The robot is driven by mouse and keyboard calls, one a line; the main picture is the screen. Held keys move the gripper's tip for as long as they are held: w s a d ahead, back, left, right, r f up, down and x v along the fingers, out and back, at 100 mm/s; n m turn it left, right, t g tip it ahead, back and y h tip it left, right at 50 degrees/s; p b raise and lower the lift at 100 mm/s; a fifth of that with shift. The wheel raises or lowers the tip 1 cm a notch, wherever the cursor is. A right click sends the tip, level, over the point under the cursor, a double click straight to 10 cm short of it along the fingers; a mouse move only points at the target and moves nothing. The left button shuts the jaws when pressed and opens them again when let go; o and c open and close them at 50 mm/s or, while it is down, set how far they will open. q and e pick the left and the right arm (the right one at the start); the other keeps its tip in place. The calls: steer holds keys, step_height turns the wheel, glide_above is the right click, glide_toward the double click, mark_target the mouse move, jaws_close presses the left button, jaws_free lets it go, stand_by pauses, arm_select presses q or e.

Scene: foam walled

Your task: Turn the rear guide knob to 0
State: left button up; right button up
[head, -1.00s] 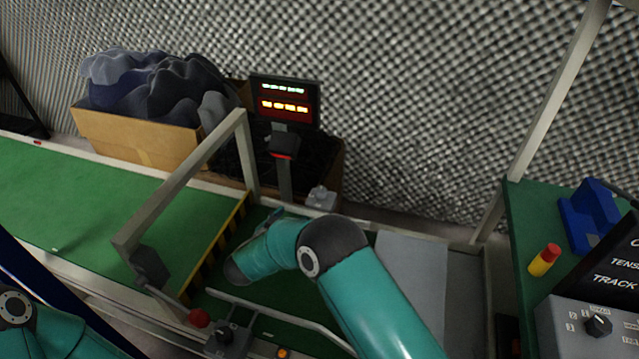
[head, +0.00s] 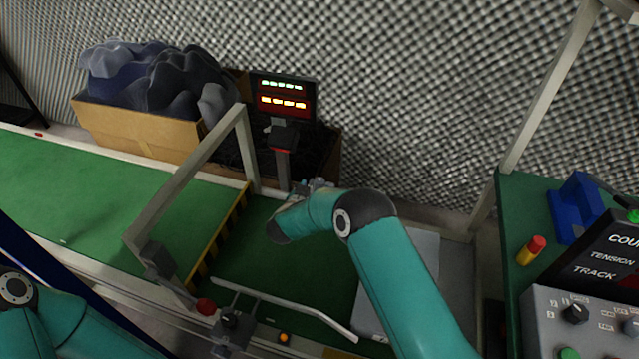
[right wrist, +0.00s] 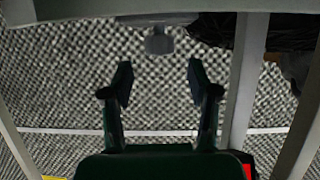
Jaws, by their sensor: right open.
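The rear guide knob appears to be the small grey fixture (head: 319,184) on the conveyor's far rail; my right arm partly covers it in the head view. In the right wrist view a grey knob-like shape (right wrist: 158,42) lies ahead of the fingers, roughly midway between them and apart from them. I cannot read its setting. My right gripper (head: 298,190) is close to the fixture and mostly hidden in the head view. The right wrist view shows the gripper (right wrist: 160,82) open and empty. My left gripper is out of view.
A pale frame (head: 185,185) spans the green belt (head: 90,190). A front knob (head: 229,320) and red ball (head: 205,306) sit on the near side. A display post (head: 283,170) stands left of the fixture. A control panel (head: 590,325) is at the right.

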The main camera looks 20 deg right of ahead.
mark_target(321, 179)
steer(key=b+x, duration=0.1)
steer(key=x, duration=0.5)
steer(key=shift+w, duration=0.1)
jaws_close()
steer(key=shift+w+m+g+h+b, duration=0.1)
steer(key=shift+m+g+h+b, duration=0.2)
steer(key=shift+m+h+b, duration=0.3)
steer(key=m+g+h+b, duration=0.1)
steer(key=b, duration=0.1)
steer(key=m+g+h+b, duration=0.1)
steer(key=b, duration=0.2)
steer(key=shift+r+m, duration=0.2)
steer(key=shift+m, duration=0.1)
steer(key=shift+d, duration=0.1)
steer(key=shift+r, duration=0.1)
